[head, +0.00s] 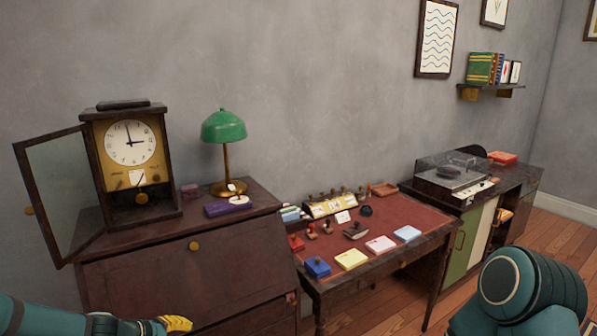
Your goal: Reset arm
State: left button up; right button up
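My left arm comes in at the lower left corner, low in front of the dark wooden cabinet (140,271). The yellow fingers of my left gripper (176,323) show at the bottom edge, partly cut off. I see nothing held there, and I cannot tell if the fingers are apart. A rounded teal link of my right arm fills the lower right corner. My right gripper is out of the picture.
A clock (131,150) with its glass door (62,190) swung open stands on the cabinet beside a green lamp (223,127). A red-topped desk (405,216) holds stamps and coloured pads. A record player (452,172) stands farther right. Wooden floor (562,232) shows at right.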

pick_arm(q)
jog(key=s+d+f+m+g+y, duration=0.2)
jog(key=s+d+f+m+g, duration=0.3)
jog(key=s+d+f+m, duration=0.5)
jog(key=s+d+f, duration=0.7)
jog(key=s+d, duration=0.1)
jog(key=shift+s, duration=0.35)
jog(key=shift+c, duration=0.3)
dwell(0.3)
